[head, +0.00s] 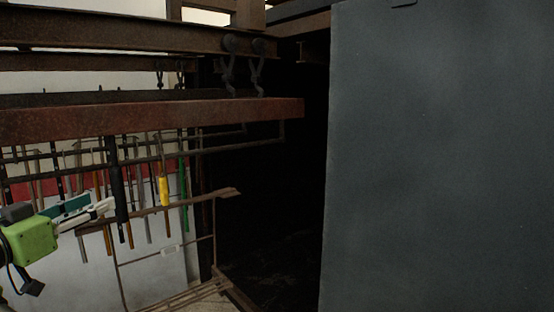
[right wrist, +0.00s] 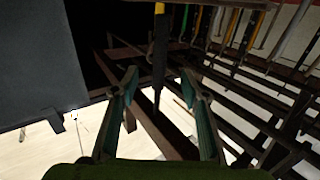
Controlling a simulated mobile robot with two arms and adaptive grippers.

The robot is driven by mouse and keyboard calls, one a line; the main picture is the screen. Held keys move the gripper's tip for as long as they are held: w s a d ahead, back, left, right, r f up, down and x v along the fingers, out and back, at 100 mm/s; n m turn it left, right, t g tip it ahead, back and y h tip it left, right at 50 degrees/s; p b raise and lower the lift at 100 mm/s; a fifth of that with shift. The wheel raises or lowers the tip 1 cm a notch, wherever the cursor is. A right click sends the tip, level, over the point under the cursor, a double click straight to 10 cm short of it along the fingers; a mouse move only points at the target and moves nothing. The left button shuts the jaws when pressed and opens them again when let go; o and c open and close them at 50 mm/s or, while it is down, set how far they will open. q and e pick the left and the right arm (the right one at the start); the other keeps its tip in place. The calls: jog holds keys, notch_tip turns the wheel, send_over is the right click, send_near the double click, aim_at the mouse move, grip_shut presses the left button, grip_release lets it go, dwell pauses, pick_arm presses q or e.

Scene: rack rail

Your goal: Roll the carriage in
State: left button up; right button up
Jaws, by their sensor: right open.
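The carriage is a rusty beam (head: 150,118) with thin bars below, hung by hooks (head: 229,68) from an overhead rail (head: 120,38). Several dark, orange and yellow-marked rods hang from its bars. My right gripper (head: 108,207) is at the lower left of the head view, beside a dark hanging rod (head: 118,180). In the right wrist view its two fingers (right wrist: 163,95) stand apart. A dark rod with a yellow top (right wrist: 159,60) shows between them, and a brown bar (right wrist: 150,128) runs below. I cannot tell whether they touch anything. My left gripper is out of view.
A dark opening (head: 275,190) lies right of the carriage's end. A large grey panel (head: 440,150) fills the right side of the head view and shows at the left in the right wrist view (right wrist: 35,60). A low metal frame (head: 185,295) stands near the floor.

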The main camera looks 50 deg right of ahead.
aim_at(115, 193)
jog(key=p+x, duration=0.1)
jog(key=x, duration=0.4)
jog(key=shift+d+r, duration=0.15)
jog(key=shift+d, duration=0.2)
jog(key=shift+a, duration=0.1)
jog(key=shift+w, duration=0.1)
jog(key=shift+b+x, duration=0.3)
jog(key=shift+x, duration=0.9)
grip_shut()
